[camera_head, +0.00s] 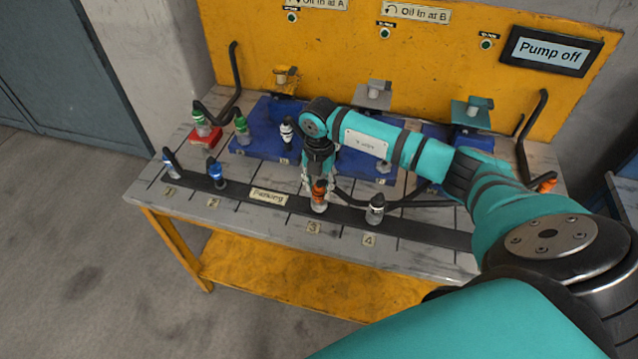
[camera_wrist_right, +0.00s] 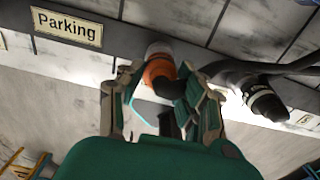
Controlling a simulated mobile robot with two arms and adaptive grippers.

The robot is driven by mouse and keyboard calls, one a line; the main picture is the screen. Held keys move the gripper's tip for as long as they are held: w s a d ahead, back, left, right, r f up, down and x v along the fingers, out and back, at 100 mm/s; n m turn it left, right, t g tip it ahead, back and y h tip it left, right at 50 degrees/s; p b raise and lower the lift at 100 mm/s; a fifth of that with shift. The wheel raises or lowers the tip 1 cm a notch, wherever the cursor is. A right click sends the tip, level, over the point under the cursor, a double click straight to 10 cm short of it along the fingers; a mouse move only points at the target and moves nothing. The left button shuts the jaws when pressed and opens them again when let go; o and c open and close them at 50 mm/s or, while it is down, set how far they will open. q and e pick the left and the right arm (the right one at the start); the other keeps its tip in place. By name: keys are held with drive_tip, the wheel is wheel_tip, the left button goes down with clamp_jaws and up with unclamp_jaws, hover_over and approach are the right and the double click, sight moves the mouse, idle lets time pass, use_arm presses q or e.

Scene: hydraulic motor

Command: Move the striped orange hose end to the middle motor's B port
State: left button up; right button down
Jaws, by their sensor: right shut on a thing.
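My right gripper (camera_head: 317,181) reaches down from above and is shut on an orange hose end (camera_head: 319,195) with a pale lower part. This hose end stands upright at the dark parking strip, just above label 3. In the right wrist view, the orange hose end (camera_wrist_right: 159,68) sits between the fingers (camera_wrist_right: 157,84); I cannot make out whether it has stripes. The middle motor (camera_head: 374,93) is grey and stands over a blue base (camera_head: 360,166). My right arm covers part of that base, and I cannot make out the B port. My left gripper is not in view.
Another orange end (camera_head: 546,183) is at the far right. Blue ends (camera_head: 216,172) and green ends (camera_head: 242,130) stand left. A yellow panel (camera_head: 345,50) closes the back.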

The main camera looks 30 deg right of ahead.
drive_tip(key=shift+s+r, duration=0.15)
drive_tip(key=shift+r, duration=0.3)
drive_tip(key=shift+w+r+p, duration=0.2)
drive_tip(key=shift+r+p, duration=0.4)
drive_tip(key=shift+p, duration=0.1)
drive_tip(key=shift+s+r+p, duration=0.1)
drive_tip(key=shift+r+p, duration=0.35)
drive_tip(key=shift+r, duration=0.3)
drive_tip(key=c, duration=1.6)
unclamp_jaws()
drive_tip(key=shift+f, duration=0.1)
clamp_jaws()
